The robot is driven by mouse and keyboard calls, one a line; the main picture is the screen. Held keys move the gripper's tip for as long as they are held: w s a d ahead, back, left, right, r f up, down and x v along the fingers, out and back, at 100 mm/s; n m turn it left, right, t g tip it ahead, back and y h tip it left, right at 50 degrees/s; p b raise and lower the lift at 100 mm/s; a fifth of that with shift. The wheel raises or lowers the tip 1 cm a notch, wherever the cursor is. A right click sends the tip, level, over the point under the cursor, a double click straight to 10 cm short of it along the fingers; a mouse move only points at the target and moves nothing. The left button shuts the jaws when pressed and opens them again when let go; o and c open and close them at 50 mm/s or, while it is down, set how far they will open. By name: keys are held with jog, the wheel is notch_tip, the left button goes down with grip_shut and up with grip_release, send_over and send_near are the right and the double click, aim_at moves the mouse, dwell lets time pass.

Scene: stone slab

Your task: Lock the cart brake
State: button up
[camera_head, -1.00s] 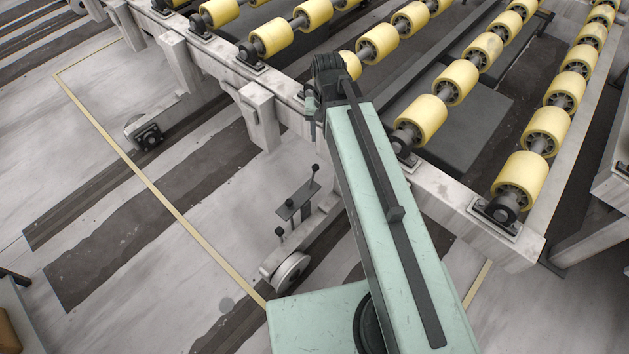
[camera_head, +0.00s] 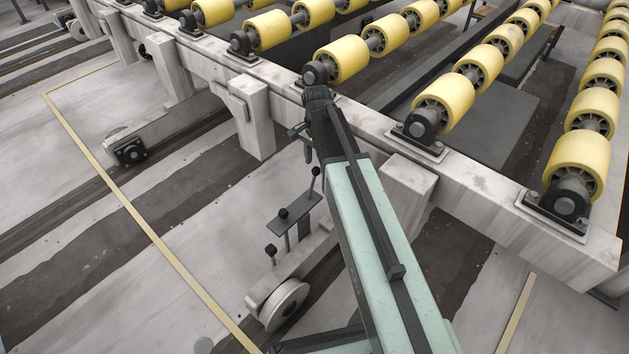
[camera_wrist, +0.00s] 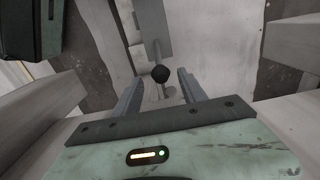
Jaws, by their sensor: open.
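The cart (camera_head: 470,190) is a scuffed white frame with yellow rollers. Its brake assembly below the near beam has a grey plate (camera_head: 296,208) and thin rods with black knobs. The tallest lever's knob (camera_head: 316,171) stands at the plate's right end. Lower knobs (camera_head: 271,249) sit to its left and below. A wheel (camera_head: 284,304) is under them. My gripper (camera_head: 304,142) is open and empty beside the beam, just above the tall lever in the picture. In the wrist view, a black knob (camera_wrist: 160,73) on a rod appears between the fingertips; contact cannot be told.
The cart's white beam and leg (camera_head: 252,120) are close to my gripper, and another leg (camera_head: 402,190) stands right of my arm. A yellow floor line (camera_head: 150,228) runs at the left. The floor left of the brake is clear.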

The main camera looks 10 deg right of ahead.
aim_at(316, 176)
notch_tip(316, 176, down, 8)
jog(key=b, duration=0.7)
jog(key=shift+r, duration=0.3)
grip_shut()
jog(key=shift+s+d, duration=0.1)
dwell(0.5)
